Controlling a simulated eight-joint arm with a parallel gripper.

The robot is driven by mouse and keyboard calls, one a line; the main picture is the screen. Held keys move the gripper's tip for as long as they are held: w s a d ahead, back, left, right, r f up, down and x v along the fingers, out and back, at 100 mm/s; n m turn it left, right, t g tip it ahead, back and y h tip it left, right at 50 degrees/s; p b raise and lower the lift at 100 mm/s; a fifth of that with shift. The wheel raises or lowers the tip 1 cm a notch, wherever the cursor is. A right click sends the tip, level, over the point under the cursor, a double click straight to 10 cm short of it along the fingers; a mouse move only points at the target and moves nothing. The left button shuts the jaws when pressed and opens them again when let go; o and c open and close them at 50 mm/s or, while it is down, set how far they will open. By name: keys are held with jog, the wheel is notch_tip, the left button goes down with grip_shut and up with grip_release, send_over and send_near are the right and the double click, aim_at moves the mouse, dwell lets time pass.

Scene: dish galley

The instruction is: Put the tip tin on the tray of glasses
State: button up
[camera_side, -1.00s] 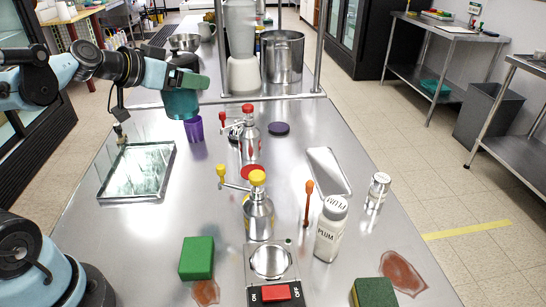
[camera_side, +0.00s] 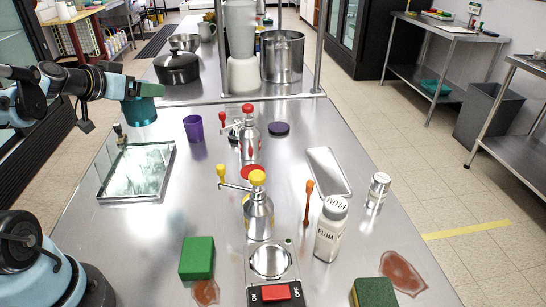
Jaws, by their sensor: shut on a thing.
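A teal, round tin (camera_side: 139,111), which I take to be the tip tin, hangs upright in my gripper (camera_side: 146,91). The gripper is shut on its upper part; the fingers are seen from the side and partly hidden. The tin is held in the air above the far edge of a square, shallow tray (camera_side: 137,198) at the left of the steel counter. The tray has a metal rim and a shiny, glassy content; single glasses cannot be made out. The tin and tray are apart.
A purple cup (camera_side: 193,128) stands right of the tin. A small bottle-like thing (camera_side: 119,133) is at the tray's far left corner. A green sponge (camera_side: 197,258) lies in front.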

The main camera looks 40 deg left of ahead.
jog(key=shift+s+a+f, duration=0.1)
jog(key=shift+a+f, duration=0.45)
jog(key=shift+f, duration=0.45)
jog(key=shift+w+a+f, duration=0.1)
jog(key=shift+a+f, duration=0.5)
jog(key=shift+f, duration=0.4)
jog(key=shift+s+a+f, duration=0.1)
jog(key=shift+a+f, duration=0.45)
jog(key=shift+f, duration=0.45)
jog(key=shift+f, duration=0.2)
jog(key=o, duration=1.1)
jog(key=shift+o, duration=0.2)
jog(key=shift+r, duration=0.15)
jog(key=shift+s+r, duration=0.1)
jog(key=v, duration=0.7)
